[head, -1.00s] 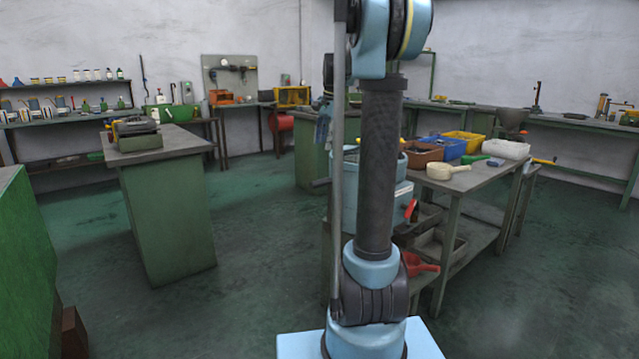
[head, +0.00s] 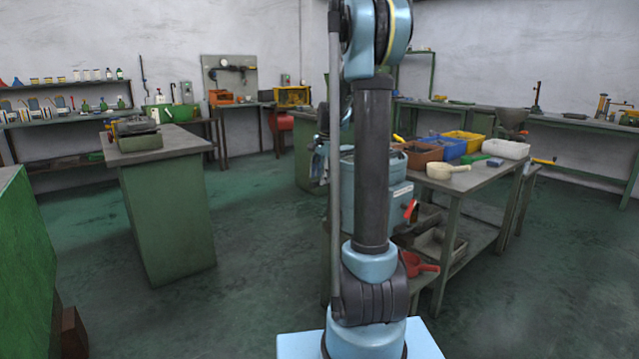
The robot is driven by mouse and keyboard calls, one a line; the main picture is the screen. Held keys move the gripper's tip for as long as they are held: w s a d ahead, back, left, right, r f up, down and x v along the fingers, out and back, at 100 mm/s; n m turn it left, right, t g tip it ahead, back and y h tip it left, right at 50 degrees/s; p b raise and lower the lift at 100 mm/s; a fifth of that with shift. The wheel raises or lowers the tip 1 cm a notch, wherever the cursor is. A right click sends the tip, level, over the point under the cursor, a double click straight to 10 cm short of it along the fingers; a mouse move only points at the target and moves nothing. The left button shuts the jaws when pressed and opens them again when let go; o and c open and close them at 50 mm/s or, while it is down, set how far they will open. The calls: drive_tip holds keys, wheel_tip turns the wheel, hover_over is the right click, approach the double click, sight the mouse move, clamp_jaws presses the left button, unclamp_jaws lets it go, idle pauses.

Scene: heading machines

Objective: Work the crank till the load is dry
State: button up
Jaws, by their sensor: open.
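A light blue tub-like machine (head: 397,206) stands behind my arm, at the left end of the workbench. It carries a pale label and a red part (head: 410,209) on its right side. My arm hides its middle, and I cannot make out the load inside. The crank is not clear in this view. My gripper (head: 318,165) shows small and partly hidden just left of the machine, close to its upper left side. It is open, and I cannot tell whether it touches anything.
The workbench (head: 470,183) holds brown, blue, yellow and white bins and a cream scoop (head: 447,171). A red scoop (head: 418,265) lies on its lower shelf. A green cabinet (head: 168,215) stands to the left. The floor between cabinet and machine is clear.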

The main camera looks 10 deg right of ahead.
drive_tip(key=shift+w+a+f, duration=0.1)
drive_tip(key=shift+w+f, duration=0.1)
drive_tip(key=shift+f, duration=1.15)
clamp_jaws()
drive_tip(key=shift+s, duration=0.1)
